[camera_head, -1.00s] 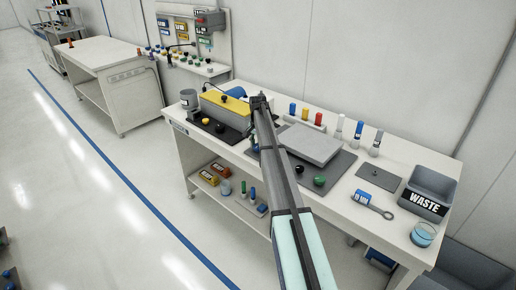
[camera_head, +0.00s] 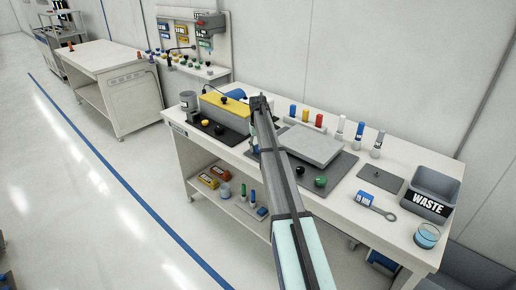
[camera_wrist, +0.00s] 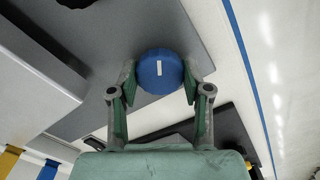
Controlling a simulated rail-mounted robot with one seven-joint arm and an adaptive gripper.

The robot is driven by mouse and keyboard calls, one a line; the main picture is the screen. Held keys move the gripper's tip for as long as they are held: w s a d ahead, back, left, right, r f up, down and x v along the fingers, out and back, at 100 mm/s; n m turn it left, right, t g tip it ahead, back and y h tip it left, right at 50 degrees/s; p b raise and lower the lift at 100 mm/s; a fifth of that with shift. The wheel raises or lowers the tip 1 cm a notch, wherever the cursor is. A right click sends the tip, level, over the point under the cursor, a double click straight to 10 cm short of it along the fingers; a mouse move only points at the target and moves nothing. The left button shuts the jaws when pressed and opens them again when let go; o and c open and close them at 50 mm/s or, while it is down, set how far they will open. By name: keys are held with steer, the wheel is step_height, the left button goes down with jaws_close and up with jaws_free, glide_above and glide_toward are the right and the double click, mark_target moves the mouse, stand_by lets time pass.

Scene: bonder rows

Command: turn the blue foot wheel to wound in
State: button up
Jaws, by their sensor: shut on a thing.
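The blue foot wheel (camera_wrist: 161,69) shows in the wrist view as a round blue cap with a short white mark near its middle. My gripper (camera_wrist: 160,80) is shut on it, with one finger on each side of the rim. The white mark runs nearly upright in the wrist view. The wheel sits at the edge of a dark grey base plate (camera_wrist: 185,28). In the head view my arm reaches over the bench and largely hides the wheel and my fingertips.
On the white bench (camera_head: 340,212) a light grey slab (camera_head: 310,145) lies beside the arm. A green knob (camera_head: 320,181) stands in front of it. A yellow-topped unit (camera_head: 228,104) is at left. A grey waste bin (camera_head: 431,205) and several bottles stand at right.

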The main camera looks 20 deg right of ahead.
steer(key=shift+n, duration=0.4)
steer(key=o, duration=1.2)
steer(key=shift+c, duration=0.2)
step_height(320, 180, up, 12)
